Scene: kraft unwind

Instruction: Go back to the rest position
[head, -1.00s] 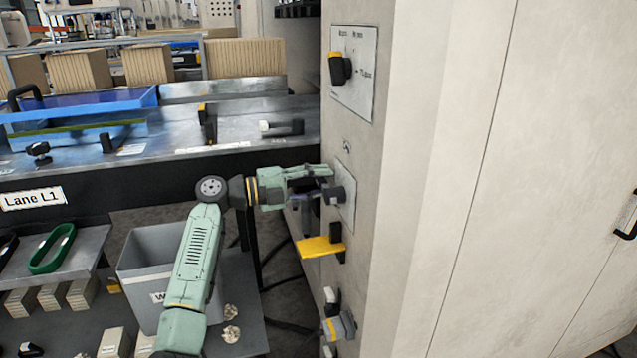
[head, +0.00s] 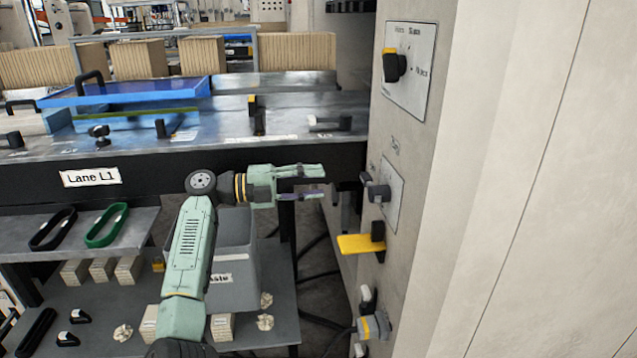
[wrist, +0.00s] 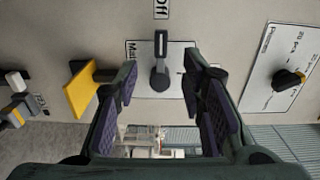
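My gripper (head: 322,182) is open and empty at the end of my green arm, pointing right toward the cabinet's side. In the head view a gap lies between its fingertips and the dark knob (head: 377,192) on a white plate. In the wrist view the two fingers (wrist: 163,100) stand apart, with the same knob (wrist: 160,72) seen between them and beyond them. Nothing is held. The plate's label is partly hidden behind the fingers in the wrist view.
On the cabinet (head: 500,200), a yellow lever (head: 360,244) sits below the knob and a yellow-black selector (head: 395,66) above it. A grey waste bin (head: 235,265) stands behind my arm. A metal bench (head: 200,145) with a blue tray (head: 125,90) runs along the back.

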